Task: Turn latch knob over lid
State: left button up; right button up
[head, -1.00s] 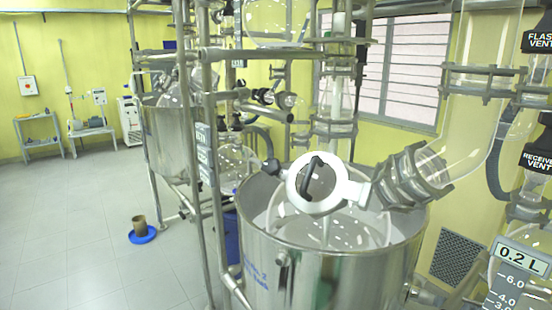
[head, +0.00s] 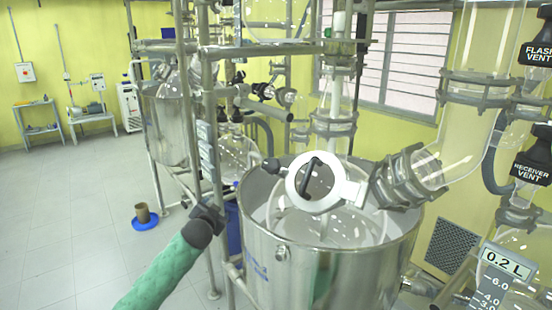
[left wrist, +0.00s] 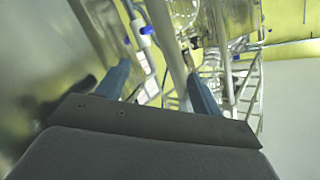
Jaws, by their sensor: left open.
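The round lid (head: 337,192) has a white rim and a black bar handle (head: 313,175), and sits tilted on the glass reactor over the steel vessel. A small black latch knob (head: 270,166) is at the lid's left edge. My left gripper (head: 207,213) is at the end of the green-sleeved arm, left of the vessel and lower than the knob, apart from both. In the left wrist view its two blue fingers (left wrist: 158,88) are spread with nothing gripped, and a metal post shows beyond them. Neither lid nor knob is recognisable there. My right gripper is not in view.
The steel vessel (head: 325,262) fills the front middle. Metal frame posts (head: 212,120) stand close to my left gripper. A glass elbow pipe (head: 450,150) joins right of the lid. A blue dish (head: 145,222) with a brown cup lies on the otherwise open floor at left.

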pick_arm(q)
notch_tip(320, 180, up, 8)
jog(key=d+m+t+h, duration=0.1)
jog(key=d+t, duration=0.1)
jog(key=m+g+h, duration=0.2)
jog(key=m+h, duration=0.1)
jog(key=h, duration=1.2)
send_near(276, 161)
jog(key=w, duration=0.1)
jog(key=w+d, duration=0.1)
jog(key=shift+w+d+r+p, duration=0.2)
jog(key=shift+w+d+p, duration=0.05)
jog(key=shift+w+p, duration=0.15)
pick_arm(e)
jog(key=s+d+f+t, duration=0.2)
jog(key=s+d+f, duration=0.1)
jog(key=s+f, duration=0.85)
pick_arm(q)
jog(key=shift+w+d+r, duration=0.2)
jog(key=p+x, duration=0.4)
jog(key=x, duration=0.2)
jog(key=shift+w+d, duration=0.1)
jog(key=shift+w, duration=0.05)
jog(key=shift+w+d, duration=0.25)
jog(key=shift+d, duration=0.05)
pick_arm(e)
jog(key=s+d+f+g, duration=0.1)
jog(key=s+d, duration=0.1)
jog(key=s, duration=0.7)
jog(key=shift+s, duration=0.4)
